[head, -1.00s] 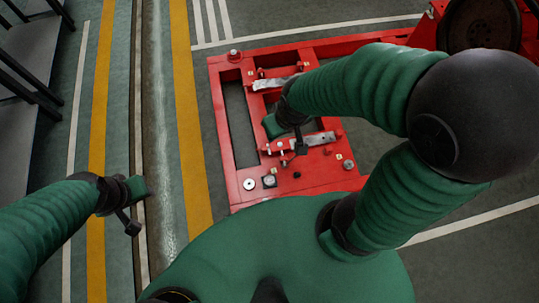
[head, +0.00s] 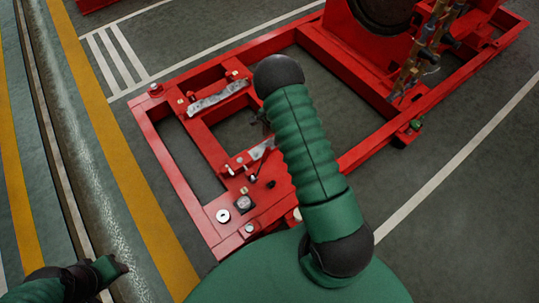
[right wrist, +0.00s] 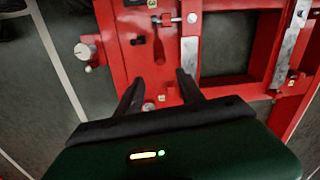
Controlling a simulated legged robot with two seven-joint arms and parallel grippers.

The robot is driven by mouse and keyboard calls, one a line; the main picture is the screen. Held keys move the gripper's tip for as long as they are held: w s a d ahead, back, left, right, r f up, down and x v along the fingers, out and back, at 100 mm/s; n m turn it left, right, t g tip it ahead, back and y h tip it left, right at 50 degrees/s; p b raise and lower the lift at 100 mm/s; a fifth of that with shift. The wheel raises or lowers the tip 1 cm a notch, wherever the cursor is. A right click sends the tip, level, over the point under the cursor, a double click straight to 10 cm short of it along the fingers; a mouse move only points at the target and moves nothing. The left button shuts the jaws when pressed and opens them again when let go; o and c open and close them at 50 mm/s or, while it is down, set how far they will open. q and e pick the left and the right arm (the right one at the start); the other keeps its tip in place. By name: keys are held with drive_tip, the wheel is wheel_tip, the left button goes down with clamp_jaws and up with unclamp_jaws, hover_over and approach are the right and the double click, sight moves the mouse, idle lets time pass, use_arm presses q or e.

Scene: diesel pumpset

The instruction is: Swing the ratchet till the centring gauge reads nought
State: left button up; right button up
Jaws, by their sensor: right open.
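My right gripper (right wrist: 159,88) is open and empty in the right wrist view, its two dark fingers apart over the red frame (right wrist: 120,45). A short black handle (right wrist: 158,48) lies beyond the fingers, apart from them; I cannot tell whether it is the ratchet. In the head view my right arm mostly hides this gripper; a dark part (head: 262,118) shows beside the arm. My left gripper (head: 118,266) is at the lower left, away from the frame.
The red frame (head: 180,180) carries metal plates (head: 218,97) and has open bays. A large red housing (head: 350,25) and brass pipework (head: 425,50) stand at the upper right. Clear floor with yellow and white lines lies to the left.

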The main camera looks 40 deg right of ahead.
sight(268, 149)
drive_tip(key=f+b, duration=0.1)
drive_tip(key=f, duration=0.1)
drive_tip(key=a+f+b, duration=0.1)
drive_tip(key=f, duration=0.2)
drive_tip(key=a+f+b, duration=0.1)
drive_tip(key=f, duration=0.2)
drive_tip(key=shift+w+f, duration=0.25)
drive_tip(key=shift+w, duration=0.05)
drive_tip(key=f, duration=0.2)
drive_tip(key=shift+w+d+f+b, duration=0.15)
drive_tip(key=shift+d+f+b, duration=0.05)
drive_tip(key=shift+f+b, duration=0.2)
drive_tip(key=shift+d+f, duration=0.3)
drive_tip(key=shift+f, duration=0.2)
drive_tip(key=shift+a+r, duration=0.3)
drive_tip(key=shift+a, duration=0.05)
drive_tip(key=c, duration=0.9)
drive_tip(key=shift+d, duration=0.2)
clamp_jaws()
use_arm(q)
drive_tip(key=f, duration=0.2)
drive_tip(key=a+f, duration=0.1)
drive_tip(key=f, duration=0.1)
drive_tip(key=shift+a+f, duration=0.2)
drive_tip(key=shift+f, duration=0.15)
